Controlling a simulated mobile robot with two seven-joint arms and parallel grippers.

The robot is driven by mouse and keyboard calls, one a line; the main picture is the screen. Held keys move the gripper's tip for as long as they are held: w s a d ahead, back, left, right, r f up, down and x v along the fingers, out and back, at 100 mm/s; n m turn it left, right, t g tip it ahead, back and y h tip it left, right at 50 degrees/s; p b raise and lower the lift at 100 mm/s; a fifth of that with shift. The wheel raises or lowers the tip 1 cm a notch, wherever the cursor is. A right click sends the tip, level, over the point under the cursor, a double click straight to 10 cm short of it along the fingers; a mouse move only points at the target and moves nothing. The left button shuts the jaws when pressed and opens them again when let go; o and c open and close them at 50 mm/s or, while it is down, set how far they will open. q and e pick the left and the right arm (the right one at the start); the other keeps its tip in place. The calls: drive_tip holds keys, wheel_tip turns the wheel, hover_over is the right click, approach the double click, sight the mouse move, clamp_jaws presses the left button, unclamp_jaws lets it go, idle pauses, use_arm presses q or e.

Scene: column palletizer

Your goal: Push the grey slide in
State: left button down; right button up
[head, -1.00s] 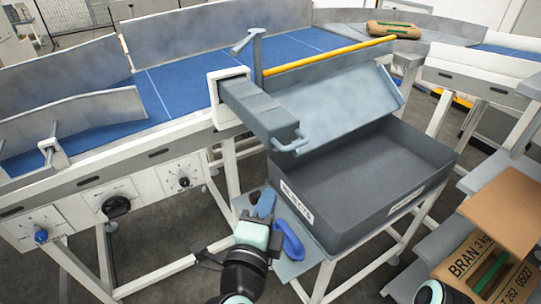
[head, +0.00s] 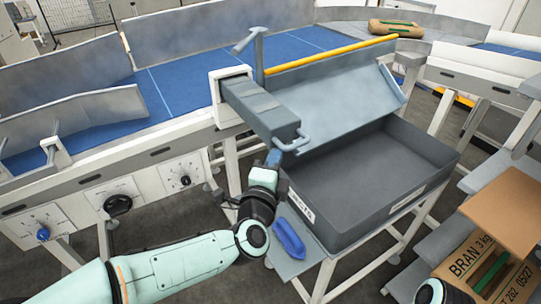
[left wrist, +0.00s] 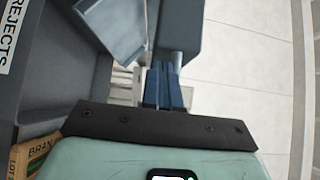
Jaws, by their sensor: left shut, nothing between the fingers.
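The grey slide (head: 262,112) is a long grey block with a bent bar handle (head: 292,141) at its near end. It sticks out of a white frame (head: 229,95) on the conveyor's side, toward me. My left gripper (head: 273,158) is shut and empty, just below the slide's near end; I cannot tell whether it touches. In the left wrist view its blue fingers (left wrist: 164,84) are together, pointing at a grey surface that looks like the slide (left wrist: 181,28). My right gripper is not in view.
A dark grey bin (head: 372,184) labelled REJECTS stands right of the gripper, below a sloping grey chute (head: 335,90). A blue item (head: 288,238) lies on the ledge beside it. Bran cartons (head: 480,270) stand lower right.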

use_arm(q)
drive_tip(key=shift+w+a, duration=0.55)
drive_tip(key=shift+w, duration=0.15)
